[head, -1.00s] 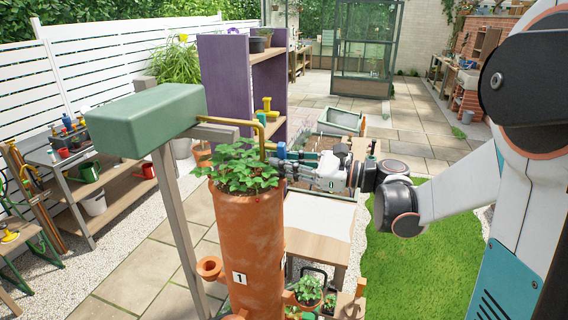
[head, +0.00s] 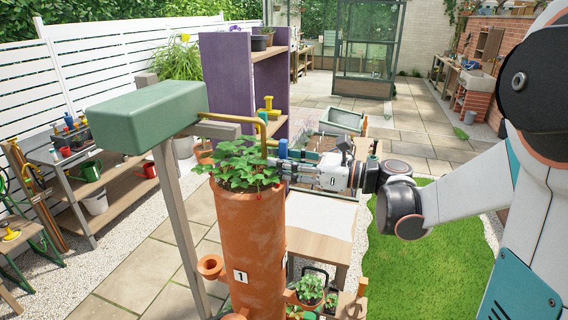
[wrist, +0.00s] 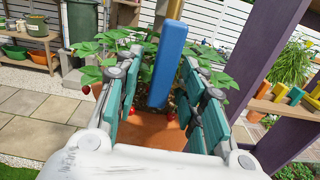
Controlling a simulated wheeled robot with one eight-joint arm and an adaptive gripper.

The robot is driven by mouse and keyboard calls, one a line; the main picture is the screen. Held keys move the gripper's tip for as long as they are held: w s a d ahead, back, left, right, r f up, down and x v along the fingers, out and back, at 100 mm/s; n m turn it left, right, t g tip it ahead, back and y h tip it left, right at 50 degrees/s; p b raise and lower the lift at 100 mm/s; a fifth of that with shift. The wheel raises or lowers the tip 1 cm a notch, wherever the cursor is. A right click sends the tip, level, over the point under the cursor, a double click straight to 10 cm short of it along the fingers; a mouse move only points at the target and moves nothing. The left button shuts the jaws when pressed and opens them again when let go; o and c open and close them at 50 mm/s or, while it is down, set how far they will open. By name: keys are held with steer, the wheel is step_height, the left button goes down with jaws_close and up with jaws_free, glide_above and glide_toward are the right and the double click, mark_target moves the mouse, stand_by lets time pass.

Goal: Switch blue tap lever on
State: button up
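The blue tap lever (head: 283,148) hangs at the end of the brass pipe (head: 236,119), just above the strawberry plant in the tall terracotta tower. In the wrist view the blue lever (wrist: 169,62) stands nearly upright between my two teal-padded fingers. My gripper (wrist: 163,88) is open, with a visible gap on both sides of the lever. In the head view my gripper (head: 277,163) reaches in from the right, its fingertips at the lever and close to the leaves. Contact with the lever cannot be told.
The terracotta tower (head: 252,245) stands directly below the lever, its leaves (head: 240,165) around the fingertips. A green tank (head: 158,115) on a wooden post stands left of it. A purple shelf (head: 228,85) is behind. Lawn (head: 410,265) lies open at the right.

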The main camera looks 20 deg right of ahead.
steer(key=v, duration=1.2)
stand_by(0.3)
